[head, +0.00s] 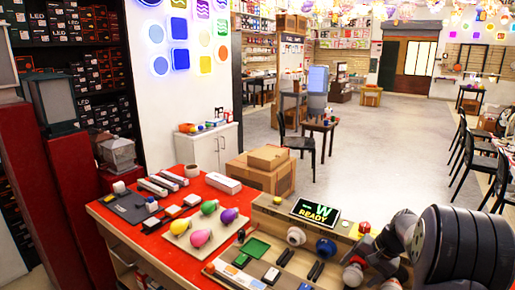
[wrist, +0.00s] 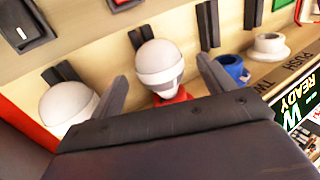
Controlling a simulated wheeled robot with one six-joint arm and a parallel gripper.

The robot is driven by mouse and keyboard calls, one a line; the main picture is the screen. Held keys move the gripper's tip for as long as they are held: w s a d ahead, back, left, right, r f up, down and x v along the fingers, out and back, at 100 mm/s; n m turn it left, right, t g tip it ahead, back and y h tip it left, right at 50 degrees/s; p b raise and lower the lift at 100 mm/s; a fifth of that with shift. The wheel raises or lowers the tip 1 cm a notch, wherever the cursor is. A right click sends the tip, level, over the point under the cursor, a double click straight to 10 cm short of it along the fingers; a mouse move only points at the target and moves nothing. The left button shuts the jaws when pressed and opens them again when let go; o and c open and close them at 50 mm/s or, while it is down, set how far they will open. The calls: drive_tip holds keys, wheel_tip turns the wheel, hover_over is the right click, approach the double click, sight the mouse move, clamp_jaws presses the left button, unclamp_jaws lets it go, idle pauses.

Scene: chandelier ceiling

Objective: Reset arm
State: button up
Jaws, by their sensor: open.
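My gripper (wrist: 163,72) shows in the wrist view with its two dark fingers spread apart. A white bulb-like thing with a red base (wrist: 158,68) appears between the fingertips; I see no finger closed on it. A second white rounded thing (wrist: 68,106) is partly hidden behind the left finger. In the head view my arm (head: 393,238) is at the lower right, bent low over the right end of the wooden test panel (head: 283,217). The fingers are not clear there.
A display (head: 315,211) reading "W READY" stands on the panel. A blue socket (wrist: 231,68) and a white socket (wrist: 268,47) are right of the gripper. Open floor lies beyond.

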drive_tip(key=shift+x, duration=1)
drive_tip(key=shift+r, duration=0.15)
drive_tip(key=shift+d, duration=0.1)
